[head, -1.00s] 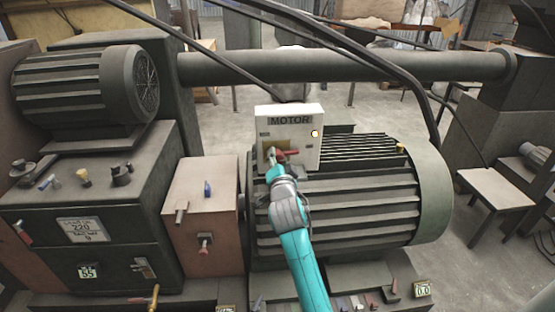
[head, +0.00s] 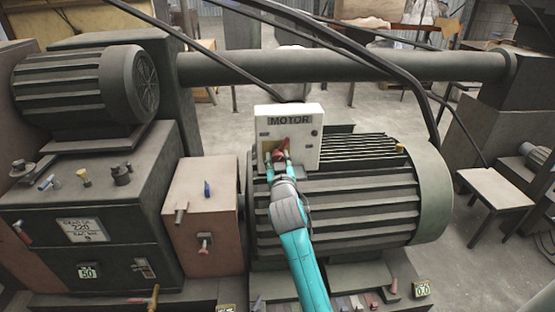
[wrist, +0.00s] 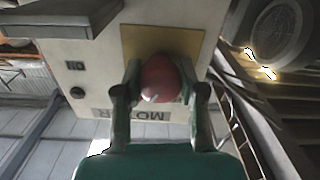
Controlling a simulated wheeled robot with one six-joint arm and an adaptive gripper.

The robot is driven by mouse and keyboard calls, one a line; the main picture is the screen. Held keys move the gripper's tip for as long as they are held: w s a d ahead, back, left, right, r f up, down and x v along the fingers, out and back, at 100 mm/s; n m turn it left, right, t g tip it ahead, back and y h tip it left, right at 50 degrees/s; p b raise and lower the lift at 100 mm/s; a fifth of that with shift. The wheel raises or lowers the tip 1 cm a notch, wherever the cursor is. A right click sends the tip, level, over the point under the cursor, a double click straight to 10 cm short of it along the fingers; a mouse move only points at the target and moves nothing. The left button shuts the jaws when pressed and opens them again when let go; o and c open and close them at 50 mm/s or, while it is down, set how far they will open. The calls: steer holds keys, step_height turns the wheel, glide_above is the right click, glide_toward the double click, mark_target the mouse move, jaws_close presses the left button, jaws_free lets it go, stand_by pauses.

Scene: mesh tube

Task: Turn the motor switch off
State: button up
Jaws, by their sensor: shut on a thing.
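The white motor box (head: 309,149), labelled MOTOR, stands at the left end of the large ribbed motor. Its red switch handle (head: 282,146) sits on a brass-coloured plate and points upward in the head view. The small lamp at the box's upper right looks dark. My gripper (head: 281,156) is at the box front, shut on the red handle. In the wrist view the box appears upside down, and the handle's rounded red end (wrist: 160,77) lies between my two fingers, which partly cover the plate (wrist: 188,42).
The ribbed motor (head: 350,205) fills the space right of and below my arm. A thick pipe (head: 380,66) runs behind the box, and black cables hang near it. A brown box with levers (head: 203,215) stands to the left. Open floor lies further back.

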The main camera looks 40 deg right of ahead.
steer(key=n, duration=0.6)
stand_by(0.6)
steer(key=o, duration=1.2)
steer(key=shift+c, duration=0.2)
steer(key=shift+n, duration=0.3)
steer(key=shift+s, duration=0.1)
steer(key=v, duration=1.2)
